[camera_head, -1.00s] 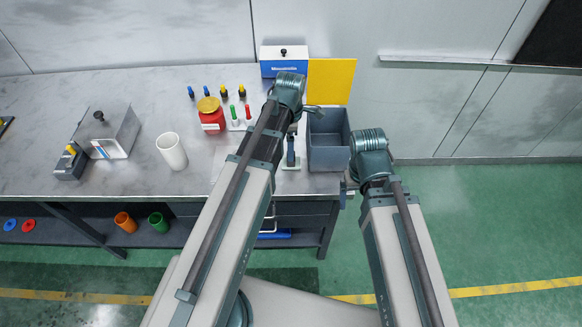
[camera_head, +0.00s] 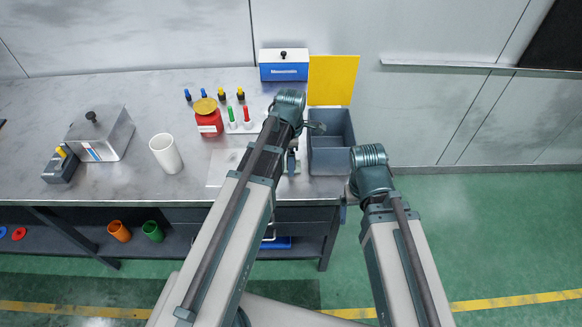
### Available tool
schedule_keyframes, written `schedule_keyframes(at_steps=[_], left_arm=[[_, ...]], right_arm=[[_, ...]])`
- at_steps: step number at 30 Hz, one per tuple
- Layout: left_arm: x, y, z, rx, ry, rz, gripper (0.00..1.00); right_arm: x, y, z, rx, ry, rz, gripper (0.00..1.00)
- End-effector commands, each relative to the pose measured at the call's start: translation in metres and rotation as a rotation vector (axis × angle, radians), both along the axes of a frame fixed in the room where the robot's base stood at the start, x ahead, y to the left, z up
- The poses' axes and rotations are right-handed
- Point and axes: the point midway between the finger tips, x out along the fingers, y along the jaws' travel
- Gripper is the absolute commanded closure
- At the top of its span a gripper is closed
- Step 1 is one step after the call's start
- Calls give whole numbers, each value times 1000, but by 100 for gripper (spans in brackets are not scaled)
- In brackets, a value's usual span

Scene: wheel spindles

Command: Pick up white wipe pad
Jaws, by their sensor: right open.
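A flat, pale square sheet (camera_head: 222,168), perhaps the white wipe pad, lies on the grey bench top behind my left arm. My left arm covers its right side, so I cannot be sure what it is. My right gripper (camera_head: 343,208) shows only as a small dark part left of my right arm's elbow, near the bench's front right corner. It is open and away from the sheet.
A grey divided bin (camera_head: 330,155) stands at the bench's right end, before a yellow panel (camera_head: 333,80). A white cup (camera_head: 166,153), a red jar (camera_head: 208,122) and a metal box (camera_head: 100,134) stand further left. A blue-and-white box (camera_head: 284,66) is at the back.

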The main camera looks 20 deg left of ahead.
Motion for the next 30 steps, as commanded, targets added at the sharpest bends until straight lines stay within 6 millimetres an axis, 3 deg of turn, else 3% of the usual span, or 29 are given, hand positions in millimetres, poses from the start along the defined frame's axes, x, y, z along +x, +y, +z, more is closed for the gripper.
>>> schedule_keyframes(at_steps=[3,18,30], left_arm=[[0,0,1,0,0,0,14],[0,0,1,0,0,0,100],[0,3,7,0,0,-1,100]], right_arm=[[0,0,1,0,0,0,10],[0,0,1,0,0,0,10],[0,0,7,0,0,0,10]])
